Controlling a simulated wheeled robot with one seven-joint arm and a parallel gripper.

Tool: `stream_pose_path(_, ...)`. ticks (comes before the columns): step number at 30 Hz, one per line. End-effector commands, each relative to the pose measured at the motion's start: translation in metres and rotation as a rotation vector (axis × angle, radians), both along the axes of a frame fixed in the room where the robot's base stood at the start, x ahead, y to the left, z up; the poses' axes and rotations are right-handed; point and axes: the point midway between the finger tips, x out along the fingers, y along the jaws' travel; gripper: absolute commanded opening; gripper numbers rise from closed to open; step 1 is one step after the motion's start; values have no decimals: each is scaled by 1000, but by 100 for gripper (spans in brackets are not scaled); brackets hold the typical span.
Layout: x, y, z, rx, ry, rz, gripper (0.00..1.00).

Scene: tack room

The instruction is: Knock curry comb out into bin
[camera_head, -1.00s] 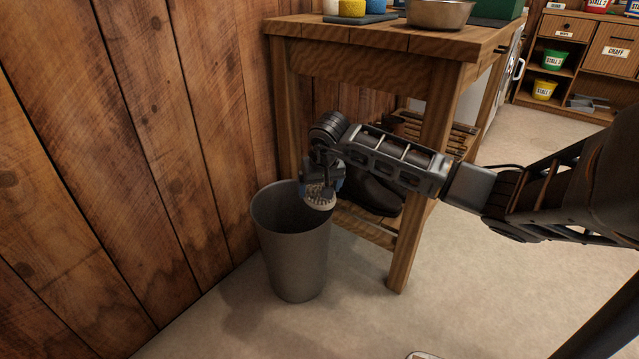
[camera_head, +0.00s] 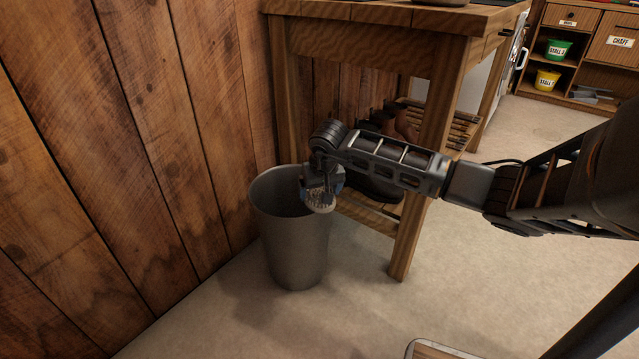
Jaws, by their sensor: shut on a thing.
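The bin (camera_head: 294,250) is a tall grey metal bucket on the floor, between the plank wall and the table leg. The curry comb (camera_head: 320,199) is a small rounded piece with a pale, toothed face, turned toward the camera. My gripper (camera_head: 320,181) is shut on the curry comb and holds it at the bin's right rim, near the height of the opening. Whether the comb touches the rim I cannot tell. The fingers are mostly hidden by the wrist and the comb. The bottom of the bin is hidden in shadow.
A wooden table (camera_head: 360,50) stands behind the bin, its front leg (camera_head: 425,180) close to my arm. Dark boots (camera_head: 372,185) rest on its lower shelf. The plank wall (camera_head: 130,150) closes off the left. The floor (camera_head: 330,320) in front is clear, except for a framed object (camera_head: 445,350) at the bottom edge.

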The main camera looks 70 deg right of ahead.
Motion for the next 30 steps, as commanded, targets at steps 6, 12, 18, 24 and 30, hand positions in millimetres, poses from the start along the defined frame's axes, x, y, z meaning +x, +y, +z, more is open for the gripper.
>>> stream_pose_path(6, 0, -1, 16, -1, 0, -1, 50)
stream_pose_path(12, 0, -1, 44, -1, 0, 0, 50)
stream_pose_path(18, 0, 0, 53, 0, 1, -1, 50)
stream_pose_path(24, 0, 0, 51, 1, 0, -1, 49)
stream_pose_path(30, 0, 0, 23, -1, 2, 0, 49)
